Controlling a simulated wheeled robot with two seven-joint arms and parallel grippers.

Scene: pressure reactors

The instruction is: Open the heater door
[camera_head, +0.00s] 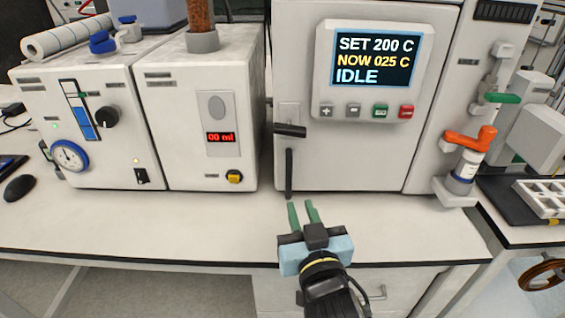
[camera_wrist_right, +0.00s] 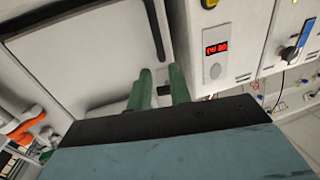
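The heater is a white cabinet whose panel (camera_head: 370,70) reads SET 200 C, NOW 025 C, IDLE. Its door (camera_head: 345,155) looks shut. A black latch lever (camera_head: 290,131) sticks out at the door's left edge, with a black vertical handle bar (camera_head: 289,173) below it. My right gripper (camera_head: 302,206) is over the bench front, just below the handle bar in the picture. Its green fingers are apart with nothing between them. In the right wrist view the fingers (camera_wrist_right: 161,78) point towards the door (camera_wrist_right: 80,45) and the dark handle bar (camera_wrist_right: 154,28). My left gripper is not in view.
A white unit (camera_head: 200,125) with a red display stands left of the heater, beside another with a gauge (camera_head: 70,155). An orange-handled valve (camera_head: 470,140) stands at the heater's right. The bench top (camera_head: 150,225) in front is clear.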

